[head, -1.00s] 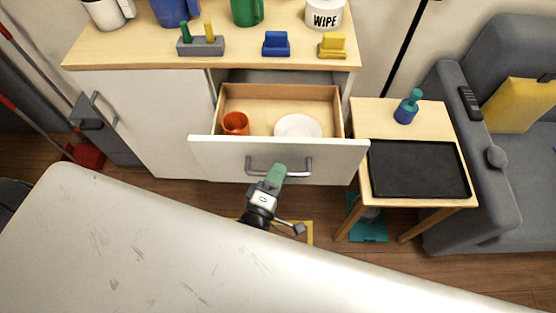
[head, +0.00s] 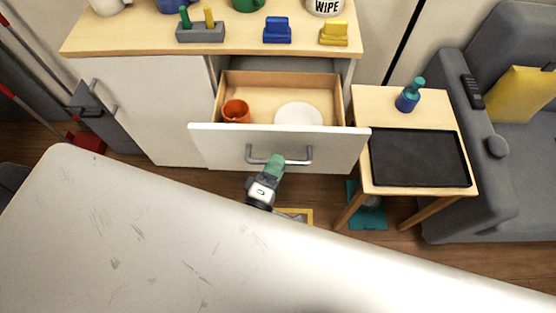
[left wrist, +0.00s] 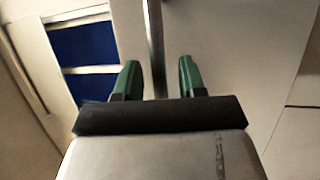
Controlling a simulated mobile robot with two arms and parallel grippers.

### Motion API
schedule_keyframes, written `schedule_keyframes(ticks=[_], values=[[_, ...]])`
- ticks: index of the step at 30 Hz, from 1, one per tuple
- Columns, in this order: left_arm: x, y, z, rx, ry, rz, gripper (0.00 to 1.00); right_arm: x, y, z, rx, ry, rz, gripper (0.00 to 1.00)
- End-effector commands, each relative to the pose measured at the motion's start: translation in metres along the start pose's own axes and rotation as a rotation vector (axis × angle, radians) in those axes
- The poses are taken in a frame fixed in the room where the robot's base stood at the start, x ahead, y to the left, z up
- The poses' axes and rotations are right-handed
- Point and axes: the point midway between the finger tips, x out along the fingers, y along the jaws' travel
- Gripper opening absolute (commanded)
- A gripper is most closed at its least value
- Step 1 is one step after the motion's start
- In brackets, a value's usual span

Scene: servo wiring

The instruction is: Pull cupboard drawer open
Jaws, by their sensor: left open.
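The cupboard drawer (head: 225,147) stands open, its white front pulled out below the wooden top. Its metal bar handle (head: 305,157) is on the middle of the front. An orange cup (head: 236,111) and a white plate (head: 298,114) are inside. My left gripper (head: 275,163), with green fingers, is at the handle's middle in the head view. In the left wrist view the fingers (left wrist: 158,78) are apart with a grey vertical bar (left wrist: 155,35) between and beyond them. I cannot tell whether they touch the handle. My right gripper is not in view.
A large pale surface (head: 180,235) fills the foreground. A small wooden table with a black tray (head: 375,181) and a blue-green bottle (head: 408,99) stands right of the drawer, beside a grey sofa (head: 510,190). A closed cupboard door (head: 160,115) is at left.

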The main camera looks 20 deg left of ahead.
Motion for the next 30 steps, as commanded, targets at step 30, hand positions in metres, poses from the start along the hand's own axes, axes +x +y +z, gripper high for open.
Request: schedule_keyframes(ticks=[30], values=[[-0.097, 0.000, 0.000, 0.000, -0.001, 0.000, 0.40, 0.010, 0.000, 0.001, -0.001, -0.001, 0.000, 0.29]])
